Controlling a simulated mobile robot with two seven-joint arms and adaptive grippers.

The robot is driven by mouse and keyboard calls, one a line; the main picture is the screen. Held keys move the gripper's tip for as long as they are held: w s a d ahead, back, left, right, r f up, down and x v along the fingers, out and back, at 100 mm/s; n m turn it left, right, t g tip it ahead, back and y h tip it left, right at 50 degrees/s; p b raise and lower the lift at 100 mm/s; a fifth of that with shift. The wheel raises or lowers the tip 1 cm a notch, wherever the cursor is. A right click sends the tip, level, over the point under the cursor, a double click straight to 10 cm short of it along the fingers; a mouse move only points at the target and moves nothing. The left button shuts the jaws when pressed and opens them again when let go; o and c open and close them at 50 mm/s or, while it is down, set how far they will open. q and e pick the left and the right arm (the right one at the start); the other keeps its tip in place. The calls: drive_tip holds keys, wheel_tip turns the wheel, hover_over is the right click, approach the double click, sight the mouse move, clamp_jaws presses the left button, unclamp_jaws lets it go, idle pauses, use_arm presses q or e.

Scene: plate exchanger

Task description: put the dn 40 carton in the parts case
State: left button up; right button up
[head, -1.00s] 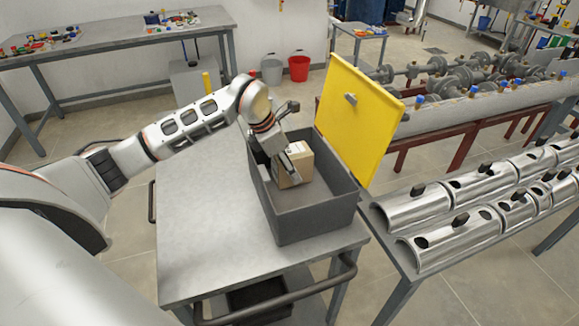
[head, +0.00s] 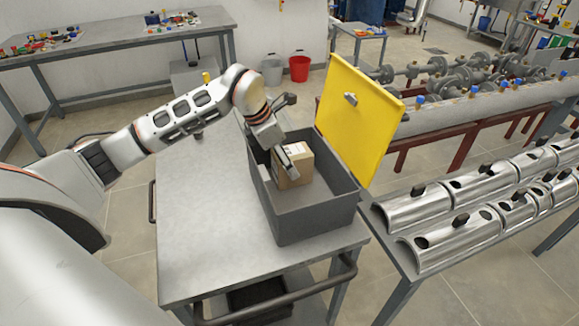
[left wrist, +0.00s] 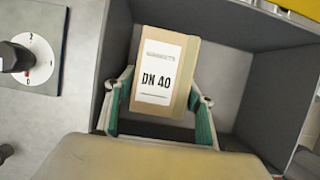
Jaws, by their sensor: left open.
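The DN 40 carton (head: 293,164) is a small brown box with a white label. It stands inside the grey parts case (head: 313,220), whose yellow lid (head: 358,118) is open. In the left wrist view the carton (left wrist: 163,72) shows its "DN 40" label, with the case's grey walls around it. My left gripper (head: 282,166) reaches into the case at the carton. Its green-padded fingers (left wrist: 160,108) are open, one on each side of the carton's near end. Whether a finger touches the carton I cannot tell. My right gripper is not in view.
The case stands on a grey metal cart (head: 205,215) with free surface to its left. A bench with shiny half-pipe shells (head: 455,215) is close on the right. A round dial (left wrist: 28,60) shows beside the case in the left wrist view.

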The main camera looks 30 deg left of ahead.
use_arm(q)
drive_tip(key=v, duration=0.9)
drive_tip(key=shift+r, duration=0.2)
drive_tip(key=shift+s, duration=0.1)
